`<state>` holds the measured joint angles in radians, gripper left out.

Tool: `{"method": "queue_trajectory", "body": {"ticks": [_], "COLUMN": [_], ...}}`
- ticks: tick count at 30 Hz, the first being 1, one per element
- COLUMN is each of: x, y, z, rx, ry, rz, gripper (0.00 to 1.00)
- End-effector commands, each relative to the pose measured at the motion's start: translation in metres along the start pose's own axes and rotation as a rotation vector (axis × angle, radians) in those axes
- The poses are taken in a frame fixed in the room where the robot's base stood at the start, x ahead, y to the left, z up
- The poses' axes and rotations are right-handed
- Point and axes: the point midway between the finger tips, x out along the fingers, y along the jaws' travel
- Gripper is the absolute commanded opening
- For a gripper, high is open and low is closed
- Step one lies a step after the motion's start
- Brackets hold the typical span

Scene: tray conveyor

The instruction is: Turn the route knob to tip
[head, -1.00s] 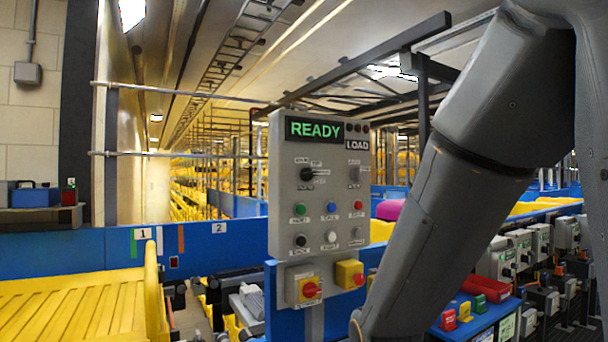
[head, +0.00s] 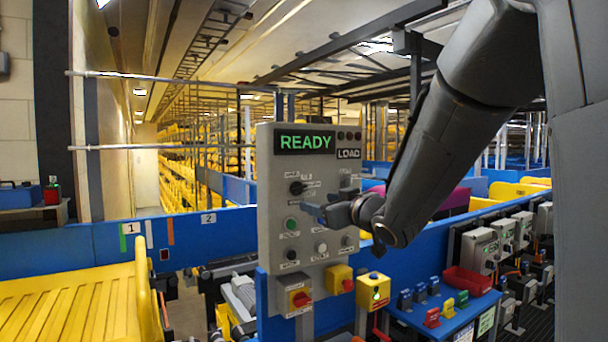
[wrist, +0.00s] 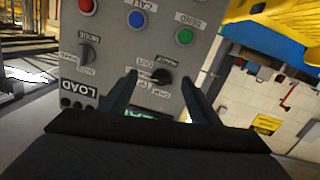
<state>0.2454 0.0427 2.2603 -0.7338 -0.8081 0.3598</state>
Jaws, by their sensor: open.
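The grey control panel (head: 270,215) stands upright ahead, with a lit green READY display (head: 305,142) and a LOAD sign beside it. A black knob (head: 297,188) with several small labels around it sits at the panel's upper left; I take it as the route knob. Its labels are too small to read surely. My gripper (head: 312,208) is in front of the panel, just below and right of this knob. In the wrist view, where the panel appears upside down, my open gripper (wrist: 160,88) has its fingers on either side of the black knob (wrist: 162,77); contact cannot be told.
Green (head: 291,224) and white (head: 321,247) buttons lie on the panel near my gripper. A grey knob (wrist: 87,52) is beside the black one. A yellow chute (head: 70,305) stands at left.

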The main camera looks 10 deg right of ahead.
Motion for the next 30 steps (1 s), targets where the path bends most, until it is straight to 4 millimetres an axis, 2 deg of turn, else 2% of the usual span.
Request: {"method": "queue_trajectory", "body": {"ticks": [1, 2, 6, 21, 30], "x": [-0.001, -0.002, 0.004, 0.067, 0.076], "y": [-0.001, -0.001, -0.004, -0.007, -0.007], "z": [-0.014, -0.019, -0.029, -0.033, -0.033], "rx": [-0.006, -0.009, -0.013, -0.013, -0.014], "ry": [0.029, 0.043, 0.073, 0.071, 0.071], "rz": [-0.016, -0.025, -0.044, -0.044, -0.042], "gripper": [0.56, 0.56, 0.56, 0.56, 0.56]}}
